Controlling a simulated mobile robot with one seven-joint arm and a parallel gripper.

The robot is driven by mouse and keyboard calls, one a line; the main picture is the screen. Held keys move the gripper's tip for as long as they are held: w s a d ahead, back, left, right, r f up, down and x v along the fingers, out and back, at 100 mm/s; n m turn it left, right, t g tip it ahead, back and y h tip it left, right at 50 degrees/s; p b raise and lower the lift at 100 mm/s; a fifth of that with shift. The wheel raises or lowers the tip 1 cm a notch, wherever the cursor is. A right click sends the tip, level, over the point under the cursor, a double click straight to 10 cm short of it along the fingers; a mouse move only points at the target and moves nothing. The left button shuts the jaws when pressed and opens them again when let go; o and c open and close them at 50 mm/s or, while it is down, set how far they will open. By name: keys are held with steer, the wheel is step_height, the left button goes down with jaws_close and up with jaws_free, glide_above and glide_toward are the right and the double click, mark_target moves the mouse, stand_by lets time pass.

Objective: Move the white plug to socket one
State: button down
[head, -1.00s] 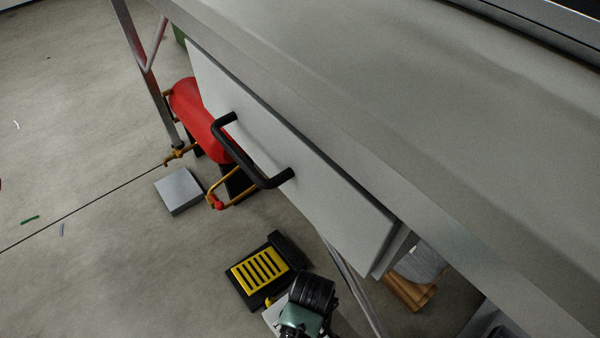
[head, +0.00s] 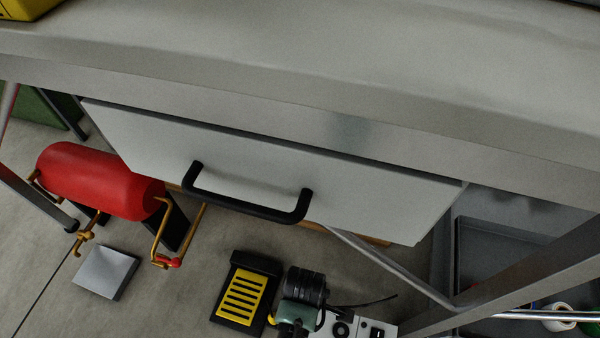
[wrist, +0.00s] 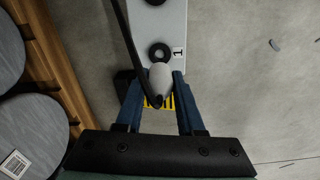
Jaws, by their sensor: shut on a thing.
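In the wrist view my gripper (wrist: 160,82) is shut on the white plug (wrist: 161,74), one blue finger on each side. A black cable runs from the plug's near end up and to the left. Socket one (wrist: 159,53), a black ring beside a label "1", lies on the pale panel (wrist: 172,22) just above the plug. In the head view the white panel (head: 357,326) shows at the bottom edge, partly behind my teal and black wrist. The fingers and plug are hidden there.
A yellow and black pedal (head: 243,296) lies on the floor left of my wrist. A red tank (head: 98,180) and a grey box (head: 105,272) are farther left. A drawer with a black handle (head: 250,208) overhangs the area. Grey discs (wrist: 30,130) lie left in the wrist view.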

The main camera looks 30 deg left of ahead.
steer(key=shift+f+b, duration=2.35)
steer(key=shift+b, duration=0.4)
steer(key=shift+f, duration=0.15)
steer(key=shift+f+b, duration=0.45)
steer(key=shift+f, duration=0.8)
steer(key=shift+c, duration=2.2)
jaws_free()
steer(key=shift+r, duration=0.1)
step_height(320, 180, up, 13)
steer(key=p, duration=0.8)
steer(key=shift+p, duration=0.4)
